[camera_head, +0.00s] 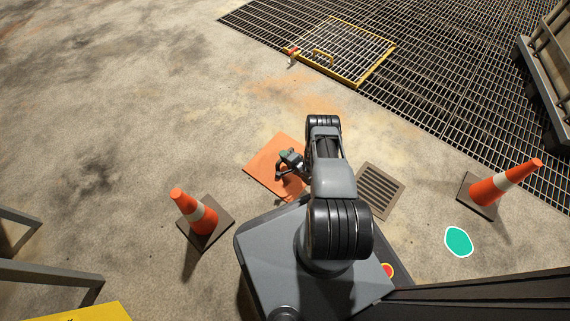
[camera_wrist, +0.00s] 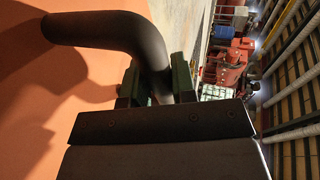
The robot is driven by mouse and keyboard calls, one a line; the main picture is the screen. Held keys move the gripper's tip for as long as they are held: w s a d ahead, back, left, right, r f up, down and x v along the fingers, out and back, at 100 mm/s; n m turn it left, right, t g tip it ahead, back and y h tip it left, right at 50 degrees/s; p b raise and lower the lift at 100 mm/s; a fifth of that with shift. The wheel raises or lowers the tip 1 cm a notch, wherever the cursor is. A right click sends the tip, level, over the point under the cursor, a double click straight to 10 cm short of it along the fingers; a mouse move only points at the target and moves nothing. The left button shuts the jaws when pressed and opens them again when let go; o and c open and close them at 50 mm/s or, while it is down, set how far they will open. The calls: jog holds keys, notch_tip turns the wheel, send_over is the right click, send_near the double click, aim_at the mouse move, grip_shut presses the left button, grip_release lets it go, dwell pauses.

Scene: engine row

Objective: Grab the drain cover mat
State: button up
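The drain cover mat (camera_head: 262,162) is an orange square on the concrete floor, left of my arm in the head view. It fills the left of the wrist view (camera_wrist: 30,75). A dark, bent tube handle (camera_wrist: 100,27) stands up from it and casts a shadow on it. My gripper (camera_head: 287,163) is over the mat. In the wrist view its green-padded fingers (camera_wrist: 160,82) lie on both sides of the handle and appear to touch it, shut on it. My arm hides the mat's right part in the head view.
A slotted floor drain (camera_head: 379,190) lies right of my arm. Orange cones stand at left (camera_head: 195,213) and right (camera_head: 497,186). A teal patch (camera_head: 459,241) is on the floor at right. Grating with a yellow-framed hatch (camera_head: 345,52) lies at the back. The left floor is mostly clear.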

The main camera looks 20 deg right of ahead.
grip_shut()
jog(key=shift+d, duration=0.1)
jog(key=shift+w+r, duration=0.1)
dwell(0.7)
